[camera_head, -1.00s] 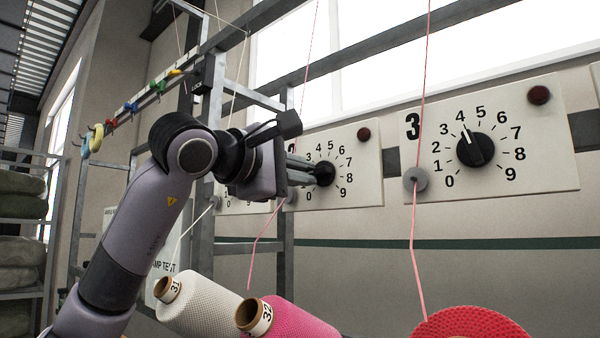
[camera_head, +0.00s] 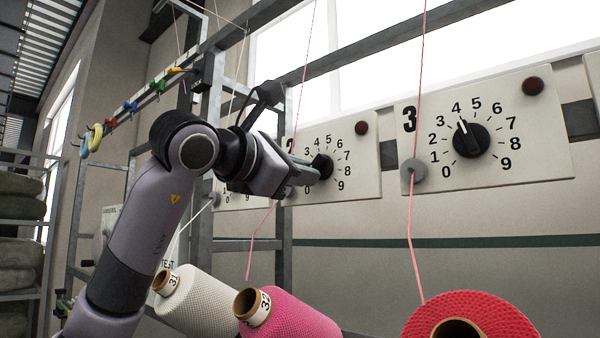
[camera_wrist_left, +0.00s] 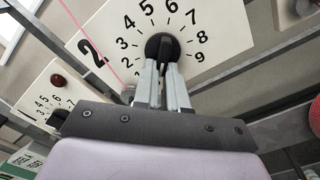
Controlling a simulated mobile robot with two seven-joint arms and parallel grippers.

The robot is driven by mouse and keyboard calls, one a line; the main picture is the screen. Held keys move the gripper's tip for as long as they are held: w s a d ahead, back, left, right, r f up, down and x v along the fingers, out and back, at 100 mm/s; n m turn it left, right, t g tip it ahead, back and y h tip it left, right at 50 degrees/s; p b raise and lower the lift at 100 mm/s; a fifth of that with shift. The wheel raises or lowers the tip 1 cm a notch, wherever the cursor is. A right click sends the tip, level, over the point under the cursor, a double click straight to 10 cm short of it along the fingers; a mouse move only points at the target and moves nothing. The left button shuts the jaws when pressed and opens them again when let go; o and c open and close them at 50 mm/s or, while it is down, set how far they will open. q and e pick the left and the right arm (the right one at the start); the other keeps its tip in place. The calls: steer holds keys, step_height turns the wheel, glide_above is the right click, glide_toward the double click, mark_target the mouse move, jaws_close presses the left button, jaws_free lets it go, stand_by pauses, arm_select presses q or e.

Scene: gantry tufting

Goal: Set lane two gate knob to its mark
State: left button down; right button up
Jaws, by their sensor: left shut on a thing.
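The lane two gate knob (camera_head: 323,166) is a round black knob on a white panel (camera_head: 362,178) numbered round its dial, left of the lane 3 panel in the head view. My left gripper (camera_head: 313,168) reaches it from the left, tilted, with its fingers shut on the knob. In the left wrist view the knob (camera_wrist_left: 152,44) sits at the tips of my left gripper (camera_wrist_left: 165,62), beside the large 2. Numbers from 2 to 9 show round it there. The knob's pointer and any mark for its setting are hidden or too small to tell.
The lane 3 panel (camera_head: 540,135) stands to the right, its black knob (camera_head: 471,139) pointing near 4. A pink thread (camera_head: 411,235) hangs across it. White (camera_head: 205,305), pink (camera_head: 300,322) and red (camera_head: 480,305) yarn cones stand below. Metal frame posts (camera_head: 284,235) rise behind my arm.

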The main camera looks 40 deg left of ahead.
stand_by(0.5)
arm_select(q)
steer(key=c, duration=1.2)
jaws_free()
steer(key=shift+s, duration=0.1)
steer(key=s, duration=0.2)
steer(key=s+b, duration=0.1)
steer(key=s, duration=0.4)
steer(key=shift+a, duration=0.25)
